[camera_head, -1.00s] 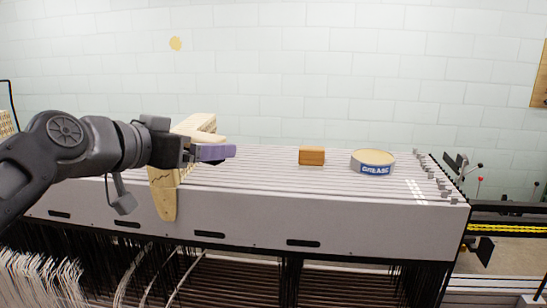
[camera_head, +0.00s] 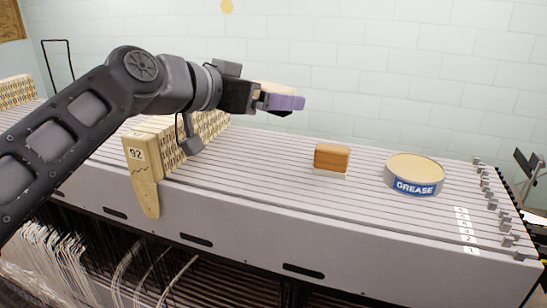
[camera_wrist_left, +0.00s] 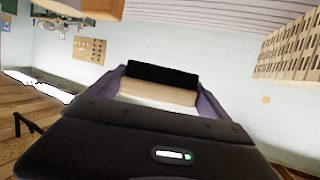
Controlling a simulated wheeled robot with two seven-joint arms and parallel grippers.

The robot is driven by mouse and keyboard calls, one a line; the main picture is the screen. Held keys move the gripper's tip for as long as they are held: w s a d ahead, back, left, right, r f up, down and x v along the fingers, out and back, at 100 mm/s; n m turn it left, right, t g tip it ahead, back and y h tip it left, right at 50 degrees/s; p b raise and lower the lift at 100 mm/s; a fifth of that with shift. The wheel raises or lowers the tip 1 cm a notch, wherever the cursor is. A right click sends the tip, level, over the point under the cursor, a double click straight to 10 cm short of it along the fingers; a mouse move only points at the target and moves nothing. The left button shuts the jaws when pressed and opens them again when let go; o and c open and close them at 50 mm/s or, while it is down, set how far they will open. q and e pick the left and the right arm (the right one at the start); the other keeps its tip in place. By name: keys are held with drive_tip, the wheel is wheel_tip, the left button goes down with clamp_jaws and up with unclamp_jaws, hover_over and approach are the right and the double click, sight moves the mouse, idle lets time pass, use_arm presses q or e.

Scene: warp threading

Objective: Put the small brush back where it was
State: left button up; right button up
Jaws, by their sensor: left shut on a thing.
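My left gripper (camera_head: 287,100) is raised above the ridged grey top, with purple fingers. It is shut on a small tan block with a black strip, which looks like the brush (camera_wrist_left: 158,95) and shows between the fingers in the left wrist view. In the head view, the fingers hide most of it; a tan top and a dark underside show. It is held clear of the grey top. My right gripper is not in view.
An orange-brown block with a pale base (camera_head: 332,157) sits on the grey ridged top (camera_head: 270,165). A grease tin (camera_head: 414,174) stands right of it. A patterned tan stack (camera_head: 205,127) and a board marked 92 (camera_head: 141,170) are at left. Free room lies between stack and block.

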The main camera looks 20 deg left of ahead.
use_arm(q)
drive_tip(key=shift+w+f, duration=0.1)
drive_tip(key=shift+f, duration=0.3)
hover_over(268, 161)
drive_tip(key=shift+f, duration=2.7)
drive_tip(key=shift+f, duration=1.95)
